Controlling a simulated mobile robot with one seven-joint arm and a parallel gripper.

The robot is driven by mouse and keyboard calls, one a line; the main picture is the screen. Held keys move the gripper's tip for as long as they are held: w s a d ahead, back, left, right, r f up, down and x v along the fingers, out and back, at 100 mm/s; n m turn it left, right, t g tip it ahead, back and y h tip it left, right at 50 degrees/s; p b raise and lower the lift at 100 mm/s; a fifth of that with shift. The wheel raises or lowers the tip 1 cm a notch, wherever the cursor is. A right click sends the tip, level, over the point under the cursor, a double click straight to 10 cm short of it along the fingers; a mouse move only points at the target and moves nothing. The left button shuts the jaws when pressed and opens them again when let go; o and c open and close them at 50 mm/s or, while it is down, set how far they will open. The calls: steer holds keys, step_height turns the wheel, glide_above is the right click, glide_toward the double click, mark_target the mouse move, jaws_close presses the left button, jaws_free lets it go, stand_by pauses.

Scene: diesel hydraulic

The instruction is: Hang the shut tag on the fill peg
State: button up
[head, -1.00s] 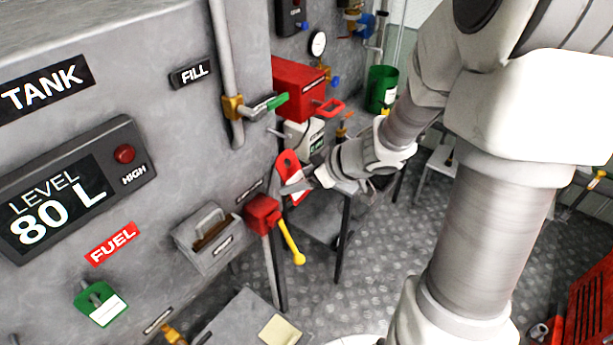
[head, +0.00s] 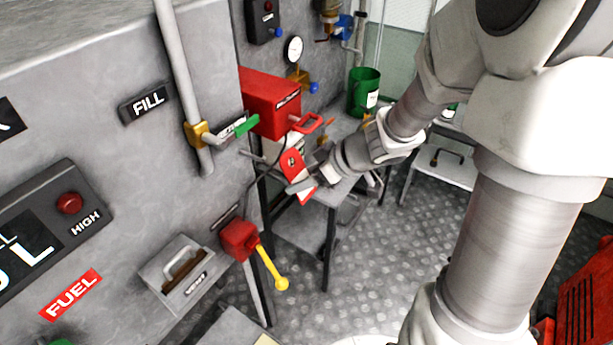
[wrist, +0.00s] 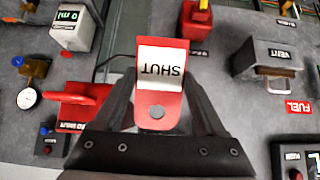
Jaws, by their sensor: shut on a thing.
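The red shut tag (head: 293,165) with a white label shows in front of the bench in the head view. In the wrist view the tag (wrist: 160,88) reads SHUT, upside down, with a dark round spot at its near end. My gripper (head: 302,185) is shut on the tag; both fingers flank it in the wrist view (wrist: 158,100). A short grey peg (head: 252,157) juts from the wall below the green-handled valve (head: 240,128) and the FILL label (head: 148,103). The tag appears right of the peg's tip, apart from it; depth is hard to judge.
A red box (head: 270,102) with a red handle sits just above the tag. A red lever unit with a yellow handle (head: 270,265) and a grey holder (head: 180,275) are on the wall below. A green bin (head: 363,92) stands behind.

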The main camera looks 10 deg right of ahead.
steer(key=shift+a, duration=0.15)
steer(key=shift+w+a, duration=1.75)
steer(key=shift+w, duration=0.05)
steer(key=b+x, duration=0.2)
steer(key=x, duration=0.2)
steer(key=shift+w+a+f, duration=0.1)
steer(key=shift+w+f, duration=0.05)
steer(key=shift+f, duration=0.15)
stand_by(0.4)
steer(key=shift+w+a+f+t+y+b, duration=0.4)
steer(key=shift+w+a+t+y+b, duration=0.4)
steer(key=shift+b, duration=2.35)
steer(key=shift+w+a+f+t+y+b, duration=0.2)
steer(key=shift+w+a+t+y+b, duration=0.35)
steer(key=shift+b, duration=1.75)
steer(key=shift+w+a+f+t+y+b, duration=0.2)
steer(key=shift+t+y+b, duration=0.65)
steer(key=shift+b, duration=1.45)
